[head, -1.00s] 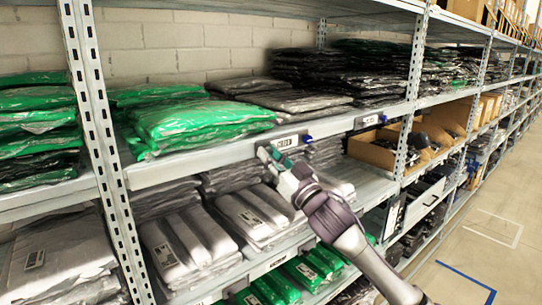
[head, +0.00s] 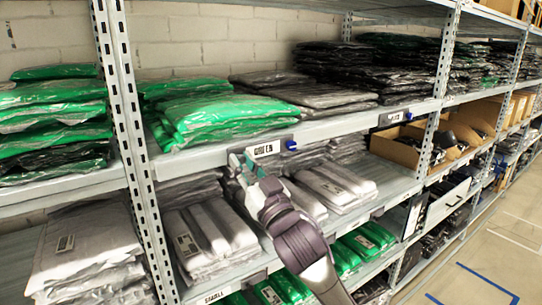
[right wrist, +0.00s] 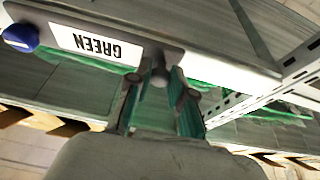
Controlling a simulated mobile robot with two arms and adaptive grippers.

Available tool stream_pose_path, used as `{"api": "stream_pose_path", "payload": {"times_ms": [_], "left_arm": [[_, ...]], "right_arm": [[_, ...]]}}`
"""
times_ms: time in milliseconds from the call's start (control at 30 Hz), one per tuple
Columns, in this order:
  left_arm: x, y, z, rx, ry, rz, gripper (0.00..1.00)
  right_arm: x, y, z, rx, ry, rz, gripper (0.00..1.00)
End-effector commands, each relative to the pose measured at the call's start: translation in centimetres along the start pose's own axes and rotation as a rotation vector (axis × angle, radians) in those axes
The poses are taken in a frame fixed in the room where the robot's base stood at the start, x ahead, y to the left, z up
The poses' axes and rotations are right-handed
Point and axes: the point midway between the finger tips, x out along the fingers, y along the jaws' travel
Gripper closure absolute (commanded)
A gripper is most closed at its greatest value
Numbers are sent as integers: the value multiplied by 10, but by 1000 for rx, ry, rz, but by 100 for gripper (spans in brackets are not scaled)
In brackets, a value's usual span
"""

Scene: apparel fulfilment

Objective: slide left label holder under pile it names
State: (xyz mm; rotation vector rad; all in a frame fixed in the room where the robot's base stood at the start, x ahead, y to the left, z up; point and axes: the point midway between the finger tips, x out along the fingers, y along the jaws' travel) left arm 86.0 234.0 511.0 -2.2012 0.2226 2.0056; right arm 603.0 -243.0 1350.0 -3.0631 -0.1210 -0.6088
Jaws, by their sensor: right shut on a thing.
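The left label holder (head: 266,149) is a grey plate with a white card reading GREEN and a blue knob at its right end. It sits on the upper shelf's front edge, below the right part of the green bagged pile (head: 215,118). My right gripper (head: 240,160) is shut on the holder's left end. In the right wrist view the holder (right wrist: 85,42) appears upside down, and a round grey stub (right wrist: 159,75) of it lies between the fingers of my right gripper (right wrist: 160,95). My left gripper is not in view.
A second label holder (head: 395,117) is farther right on the same edge. A perforated upright (head: 127,130) stands left. White bagged garments (head: 205,235) fill the shelf below. Cardboard bins (head: 395,150) stand right.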

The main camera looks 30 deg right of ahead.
Motion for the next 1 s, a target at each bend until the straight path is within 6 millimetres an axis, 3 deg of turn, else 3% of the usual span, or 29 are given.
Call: {"api": "stream_pose_path", "payload": {"times_ms": [100,300,733,767,800,900,1000], "left_arm": [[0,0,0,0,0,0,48],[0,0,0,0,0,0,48],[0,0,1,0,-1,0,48],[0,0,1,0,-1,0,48],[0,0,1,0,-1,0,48],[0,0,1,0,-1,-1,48],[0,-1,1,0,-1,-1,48]], "right_arm": [[0,-24,-1,5,2,-2,100],[0,-45,0,1,1,0,100],[0,-49,0,-1,1,0,100],[0,-49,0,-1,1,0,74],[0,-49,0,-1,1,0,67],[0,-49,0,-1,1,0,53],[0,-48,0,-1,0,0,53]]}}
